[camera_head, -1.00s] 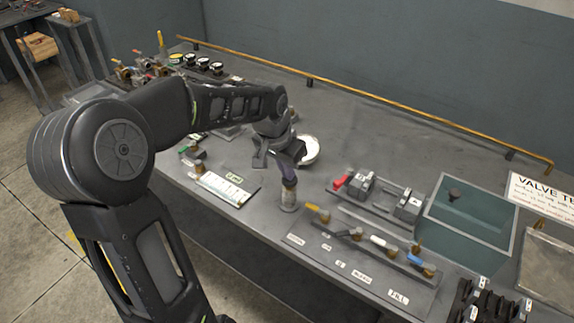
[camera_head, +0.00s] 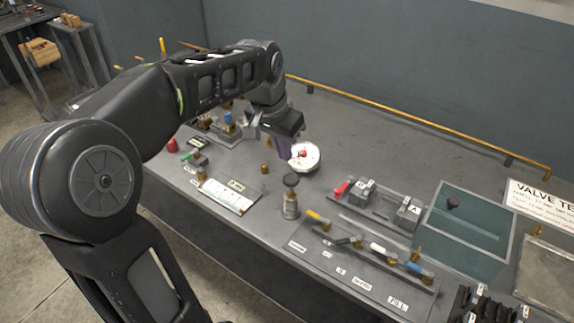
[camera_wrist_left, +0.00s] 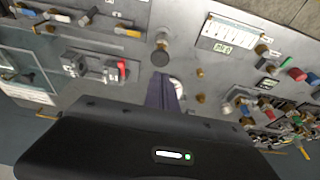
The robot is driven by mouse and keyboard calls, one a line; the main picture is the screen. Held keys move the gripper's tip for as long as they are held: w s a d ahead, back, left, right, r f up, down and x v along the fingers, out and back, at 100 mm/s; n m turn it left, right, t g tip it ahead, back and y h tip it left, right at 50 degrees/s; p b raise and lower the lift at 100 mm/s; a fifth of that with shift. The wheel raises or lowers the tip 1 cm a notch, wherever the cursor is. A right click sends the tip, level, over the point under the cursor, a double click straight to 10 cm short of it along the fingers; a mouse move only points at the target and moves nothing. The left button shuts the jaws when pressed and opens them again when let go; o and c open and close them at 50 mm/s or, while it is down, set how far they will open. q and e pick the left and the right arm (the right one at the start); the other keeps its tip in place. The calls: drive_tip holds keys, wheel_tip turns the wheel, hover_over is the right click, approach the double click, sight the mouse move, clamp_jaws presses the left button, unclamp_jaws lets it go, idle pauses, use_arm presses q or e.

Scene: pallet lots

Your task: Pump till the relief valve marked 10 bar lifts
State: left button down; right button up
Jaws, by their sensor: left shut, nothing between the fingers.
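A small pump-like cylinder (camera_head: 290,207) with a round dark knob (camera_head: 291,180) stands upright near the bench's front edge; the knob also shows in the wrist view (camera_wrist_left: 162,58). Behind it is a round white dial (camera_head: 306,157) with a red centre. My left gripper (camera_head: 284,149) is shut and empty, behind the knob and apart from it, beside the dial and partly over its left side. Its purple fingers show in the wrist view (camera_wrist_left: 160,93). Green-, red- and blue-topped fittings stand at the left, but I cannot read a 10 bar marking. My right gripper is out of view.
A white chart card (camera_head: 228,196) lies left of the cylinder. A board of coloured levers (camera_head: 365,262), a grey block with a red handle (camera_head: 342,189) and a glass-like tank (camera_head: 470,228) stand to the right. The bench behind is clear up to the brass rail (camera_head: 400,115).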

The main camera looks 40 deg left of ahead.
use_arm(q)
drive_tip(key=shift+v, duration=1.5)
